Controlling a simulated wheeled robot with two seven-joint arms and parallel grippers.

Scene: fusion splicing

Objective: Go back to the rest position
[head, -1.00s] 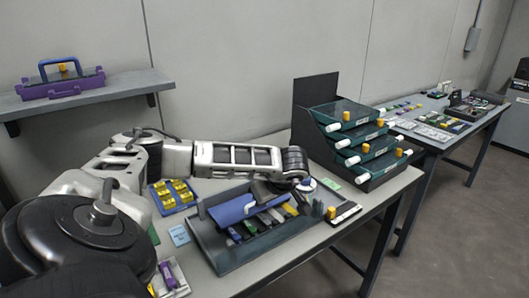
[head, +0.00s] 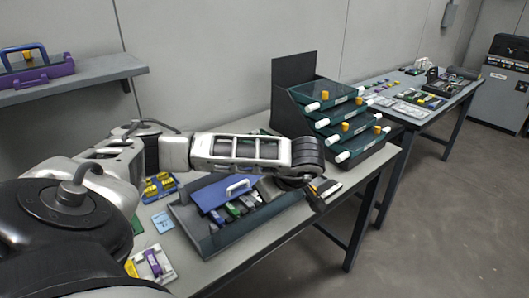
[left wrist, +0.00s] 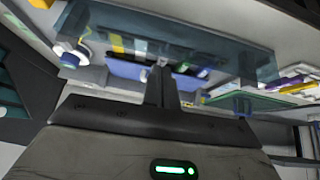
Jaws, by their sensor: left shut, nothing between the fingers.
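My left arm reaches across the table in the head view, its black wrist joint above the right end of the dark tray (head: 212,244). My left gripper (left wrist: 160,72) shows in the left wrist view with its fingers together and empty. Its fingertips are hard to make out in the head view. The tray shows beyond the fingers in the left wrist view. A blue lid (head: 219,193) with a white handle (head: 238,187) lies tilted over part of the tray, apart from the gripper. My right gripper is not in view.
A teal drawer stack (head: 337,112) with white and orange knobs stands close behind and right of my wrist. Yellow parts (head: 158,186) and a white holder (head: 150,264) are at left. A wall shelf (head: 100,72) holds a purple case.

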